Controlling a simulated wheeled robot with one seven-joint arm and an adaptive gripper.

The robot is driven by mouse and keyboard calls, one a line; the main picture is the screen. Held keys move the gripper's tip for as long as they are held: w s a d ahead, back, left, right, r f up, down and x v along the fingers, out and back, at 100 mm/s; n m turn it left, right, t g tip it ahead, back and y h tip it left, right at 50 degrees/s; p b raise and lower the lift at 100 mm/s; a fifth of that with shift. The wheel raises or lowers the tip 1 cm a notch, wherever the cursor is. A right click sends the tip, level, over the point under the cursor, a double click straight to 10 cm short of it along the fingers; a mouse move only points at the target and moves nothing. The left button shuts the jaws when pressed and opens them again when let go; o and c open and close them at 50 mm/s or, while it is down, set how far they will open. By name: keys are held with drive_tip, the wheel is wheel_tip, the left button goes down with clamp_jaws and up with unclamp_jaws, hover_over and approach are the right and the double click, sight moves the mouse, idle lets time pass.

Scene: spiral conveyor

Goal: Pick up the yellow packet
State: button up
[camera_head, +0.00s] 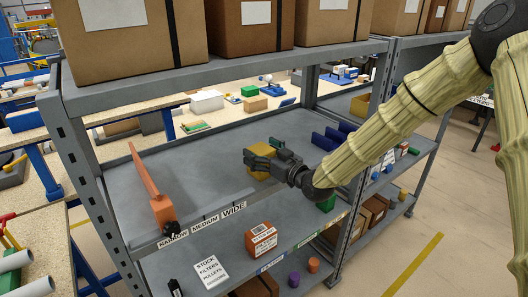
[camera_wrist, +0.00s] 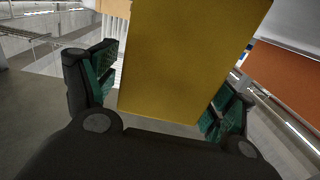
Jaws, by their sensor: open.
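The yellow packet (camera_head: 257,173) stands on the middle shelf, partly hidden behind my gripper in the head view. In the wrist view the yellow packet (camera_wrist: 185,60) is large and upright, filling the space between the two fingers. My gripper (camera_head: 262,160) is open, with one finger on each side of the packet. In the wrist view, midway between the green-padded fingers of my gripper (camera_wrist: 160,92), the packet's face shows. A gap shows between the left finger and the packet; whether the right finger touches it I cannot tell.
An orange upright piece (camera_head: 163,208) stands on the shelf at left. Blue bins (camera_head: 330,138) sit to the right. Cardboard boxes (camera_head: 240,25) fill the shelf above. An orange box (camera_head: 261,240) and a white label card (camera_head: 210,270) are below. The shelf (camera_head: 200,175) between is clear.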

drive_tip(key=c, duration=1.1)
drive_tip(key=shift+c, duration=0.2)
drive_tip(key=shift+d, duration=0.15)
drive_tip(key=shift+s+d, duration=0.4)
drive_tip(key=shift+s, duration=0.2)
drive_tip(key=shift+s+a+b+v, duration=0.15)
drive_tip(key=shift+b+v, duration=0.05)
drive_tip(key=shift+v, duration=0.75)
drive_tip(key=shift+s+a+b+v, duration=0.1)
drive_tip(key=shift+a+b+v, duration=0.1)
drive_tip(key=shift+v, duration=0.75)
drive_tip(key=shift+d, duration=0.15)
drive_tip(key=o, duration=1.1)
